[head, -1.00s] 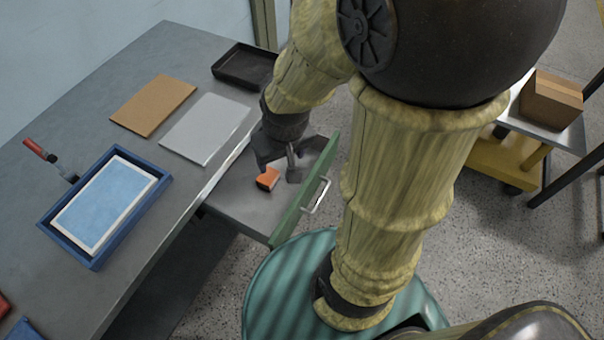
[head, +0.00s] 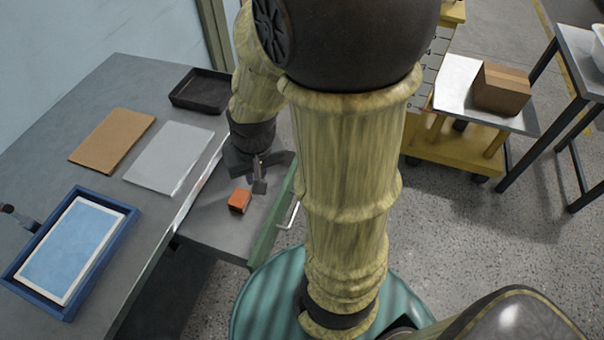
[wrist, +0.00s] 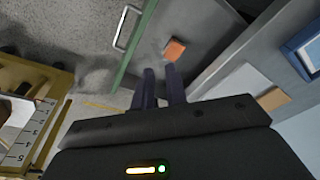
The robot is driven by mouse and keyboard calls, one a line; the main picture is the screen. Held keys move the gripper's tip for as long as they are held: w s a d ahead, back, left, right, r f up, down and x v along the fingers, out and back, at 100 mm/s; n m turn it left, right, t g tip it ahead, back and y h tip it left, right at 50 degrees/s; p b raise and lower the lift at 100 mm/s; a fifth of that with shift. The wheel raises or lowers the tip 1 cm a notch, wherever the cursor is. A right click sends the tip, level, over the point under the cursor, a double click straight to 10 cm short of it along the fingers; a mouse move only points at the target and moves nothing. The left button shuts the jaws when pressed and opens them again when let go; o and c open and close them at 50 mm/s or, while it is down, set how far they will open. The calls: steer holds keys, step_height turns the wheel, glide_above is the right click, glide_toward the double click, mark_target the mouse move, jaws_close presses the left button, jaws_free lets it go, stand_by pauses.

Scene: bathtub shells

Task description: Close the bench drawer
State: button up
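The bench drawer (head: 215,222) stands pulled out from under the grey bench (head: 95,85). Its green front (head: 270,228) carries a metal bar handle (head: 290,212), which also shows in the wrist view (wrist: 127,27). An orange block (head: 239,200) lies inside the drawer and shows in the wrist view (wrist: 174,49). My gripper (head: 259,186) is over the drawer, between the block and the green front, on the inner side of that front. In the wrist view its fingers (wrist: 160,72) are slightly apart with nothing between them. I cannot tell whether it touches the drawer.
On the bench are a black tray (head: 202,90), a brown board (head: 112,140), a grey panel (head: 168,156) and a blue-framed tray (head: 68,250). A yellow cart (head: 455,150) bearing a cardboard box (head: 500,88) stands to the right. Speckled floor beside the drawer front is clear.

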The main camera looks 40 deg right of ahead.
steer(key=d+f+m, duration=0.1)
steer(key=d+m, duration=0.1)
steer(key=w+d+f+m+y, duration=0.1)
steer(key=d+f+m, duration=0.1)
steer(key=w+d+f+m+g+b, duration=0.1)
steer(key=d+m, duration=0.1)
steer(key=shift+d+f+m, duration=0.2)
steer(key=shift+f+m, duration=0.05)
steer(key=shift+m, duration=0.05)
jaws_close()
steer(key=d+f+m+t+y+b, duration=0.1)
steer(key=d+f+m+t+y, duration=0.1)
steer(key=d+f+m, duration=0.4)
steer(key=d+f+m+t+y+b, duration=0.2)
steer(key=d+f+m+t, duration=0.2)
steer(key=d+m, duration=1)
steer(key=d+f, duration=0.1)
steer(key=d, duration=0.4)
steer(key=shift+s+f+t, duration=0.15)
steer(key=shift+f+t, duration=0.25)
steer(key=w+a+r+b+x, duration=0.1)
steer(key=r+x, duration=0.1)
steer(key=x, duration=1.1)
steer(key=shift+w+a, duration=0.15)
steer(key=shift+a, duration=0.05)
steer(key=shift+r, duration=0.1)
